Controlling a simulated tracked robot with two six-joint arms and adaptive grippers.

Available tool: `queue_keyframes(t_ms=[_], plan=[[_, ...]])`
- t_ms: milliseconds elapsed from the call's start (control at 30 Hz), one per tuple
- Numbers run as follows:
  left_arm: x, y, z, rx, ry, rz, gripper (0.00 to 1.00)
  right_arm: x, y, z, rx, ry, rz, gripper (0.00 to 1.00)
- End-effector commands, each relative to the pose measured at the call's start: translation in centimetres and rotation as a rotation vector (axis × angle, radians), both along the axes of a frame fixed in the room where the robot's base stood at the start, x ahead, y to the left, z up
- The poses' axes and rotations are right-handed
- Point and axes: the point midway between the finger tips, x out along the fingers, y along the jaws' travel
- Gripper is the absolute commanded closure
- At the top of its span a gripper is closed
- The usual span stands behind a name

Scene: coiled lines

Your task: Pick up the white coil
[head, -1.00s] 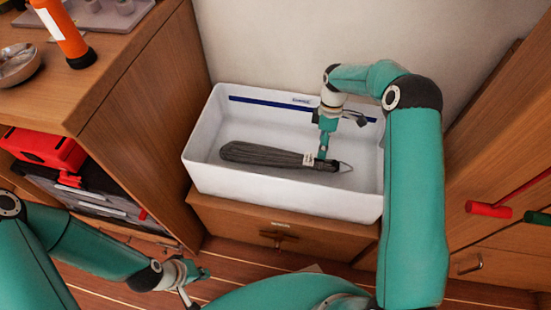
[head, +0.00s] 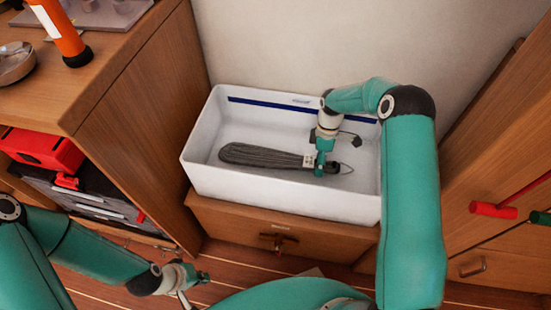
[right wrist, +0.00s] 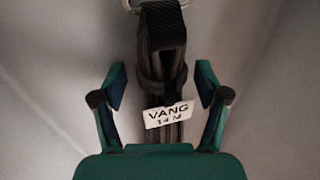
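No white coil shows in these views. A dark grey coil (head: 262,156) lies flat in the white bin (head: 240,188), with a metal ring at its right end. In the right wrist view the coil (right wrist: 162,60) carries a white tag (right wrist: 169,114) reading "VANG 14 M". My right gripper (right wrist: 160,86) is open, its fingers on either side of the coil's band with gaps showing. In the head view the right gripper (head: 320,168) is down at the coil's tagged end. My left gripper (head: 197,288) is empty and looks open, low at the left and away from the bin.
The bin's walls surround the coil. A wooden cabinet (head: 135,110) stands close on the left, with an orange flashlight (head: 58,28) and a metal bowl (head: 14,62) on top. A red case (head: 42,148) sits on its shelf. Red and green handles (head: 492,210) stick out at the right.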

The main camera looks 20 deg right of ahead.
Motion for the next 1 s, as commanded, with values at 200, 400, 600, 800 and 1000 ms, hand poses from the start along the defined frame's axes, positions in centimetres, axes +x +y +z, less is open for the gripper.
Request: queue_keyframes(t_ms=[200,400,600,800,1000], plan=[[0.0,0.0,0.0,0.000,0.000,0.000,1.00,0.0,0.0,0.0,0.000,-0.001,0.001,0.69],[0.0,0.0,0.0,0.000,0.000,0.000,1.00,0.1,0.1,0.0,-0.001,-0.001,0.000,1.00],[0.0,0.0,0.0,0.000,0.000,0.000,1.00,0.1,0.1,0.1,0.000,-0.002,0.000,1.00],[0.0,0.0,0.1,0.000,0.000,0.000,1.00,0.1,0.1,0.6,-0.001,-0.003,0.001,1.00],[0.0,0.0,0.5,0.000,0.000,0.000,1.00,0.2,0.1,2.5,-0.001,-0.006,0.001,1.00]])
